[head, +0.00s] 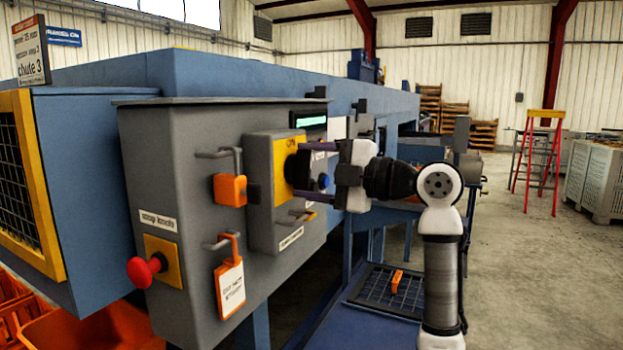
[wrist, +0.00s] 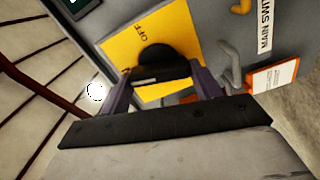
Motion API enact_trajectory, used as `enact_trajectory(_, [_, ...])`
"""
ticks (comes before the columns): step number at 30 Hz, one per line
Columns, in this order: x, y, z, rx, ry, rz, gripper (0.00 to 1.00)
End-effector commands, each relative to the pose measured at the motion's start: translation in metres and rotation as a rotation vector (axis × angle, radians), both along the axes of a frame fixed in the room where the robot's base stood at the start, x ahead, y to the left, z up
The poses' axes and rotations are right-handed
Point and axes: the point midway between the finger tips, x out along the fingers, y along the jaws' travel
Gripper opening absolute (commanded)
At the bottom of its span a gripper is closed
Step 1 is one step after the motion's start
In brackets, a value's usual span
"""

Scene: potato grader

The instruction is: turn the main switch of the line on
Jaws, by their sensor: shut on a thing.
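The main switch is a black rotary knob on a yellow plate (head: 286,150), on the grey control box (head: 190,150). In the wrist view the knob (wrist: 157,60) sits between my fingers, with "OFF" on the yellow plate (wrist: 118,47) and a "MAIN SWITCH" label (wrist: 265,28) beside it. My gripper (head: 305,170) reaches in from the right and is shut on the knob. My fingers partly hide the knob, and I cannot tell which mark it points to. An orange padlock (head: 230,189) hangs on the box left of the switch.
An orange and white tag (head: 230,288) hangs below the padlock. A red mushroom button (head: 145,271) sticks out at the lower left of the box. A dark display (head: 309,121) is above the switch. Open concrete floor (head: 520,260) lies to the right, before a red stepladder (head: 540,160).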

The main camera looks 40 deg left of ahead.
Motion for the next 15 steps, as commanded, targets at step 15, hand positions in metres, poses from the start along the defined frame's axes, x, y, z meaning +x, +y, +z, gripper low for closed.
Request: enact_trajectory(15, [-0.0003, -0.0003, -0.0015, 0.053, -0.225, 0.001, 0.41])
